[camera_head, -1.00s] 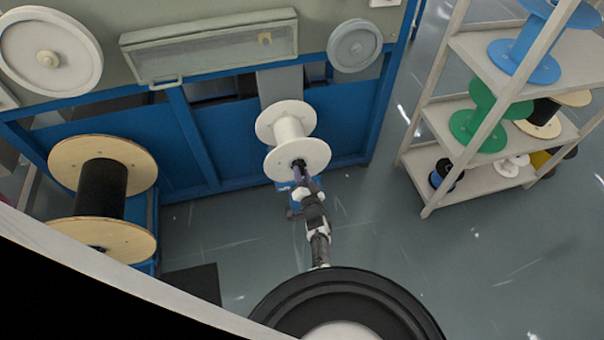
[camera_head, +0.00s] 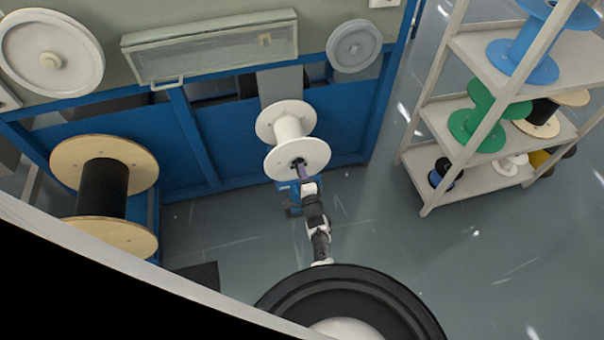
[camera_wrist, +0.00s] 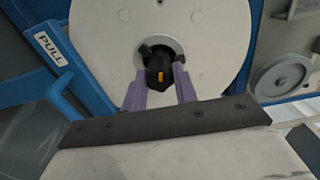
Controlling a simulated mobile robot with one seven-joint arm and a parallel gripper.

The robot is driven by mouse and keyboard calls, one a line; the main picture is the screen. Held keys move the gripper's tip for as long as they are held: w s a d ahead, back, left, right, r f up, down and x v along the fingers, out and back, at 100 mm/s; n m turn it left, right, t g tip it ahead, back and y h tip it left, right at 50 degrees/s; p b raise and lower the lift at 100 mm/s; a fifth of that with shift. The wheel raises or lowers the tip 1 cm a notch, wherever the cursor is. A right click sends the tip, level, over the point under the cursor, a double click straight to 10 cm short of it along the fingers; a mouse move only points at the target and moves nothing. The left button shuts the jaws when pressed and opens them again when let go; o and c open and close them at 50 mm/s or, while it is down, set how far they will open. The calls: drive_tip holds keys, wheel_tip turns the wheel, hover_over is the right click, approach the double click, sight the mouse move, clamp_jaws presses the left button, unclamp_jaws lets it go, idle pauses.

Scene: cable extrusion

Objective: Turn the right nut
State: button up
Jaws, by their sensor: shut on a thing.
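The right nut (camera_wrist: 158,68) is a dark knob with an orange mark, at the hub of the white spool (camera_head: 313,153). It shows between my fingers in the wrist view. My gripper (camera_wrist: 160,82) has purple fingers, shut on the nut from both sides. In the head view my gripper (camera_head: 302,172) reaches the near face of the spool, and the nut is too small to make out there. The spool also fills the top of the wrist view (camera_wrist: 215,45).
A blue lever marked PULL (camera_wrist: 50,48) is left of the spool. A wooden-flanged spool with black cable (camera_head: 102,188) stands at the left. A shelf rack (camera_head: 465,150) with several coloured spools is at the right. Floor between is clear.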

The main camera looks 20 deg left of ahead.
drive_tip(key=shift+w+r+m, duration=0.1)
drive_tip(key=shift+r+m, duration=0.05)
drive_tip(key=shift+m, duration=0.85)
drive_tip(key=o, duration=1)
drive_tip(key=shift+c, duration=0.2)
drive_tip(key=p+v, duration=0.6)
drive_tip(key=v, duration=0.8)
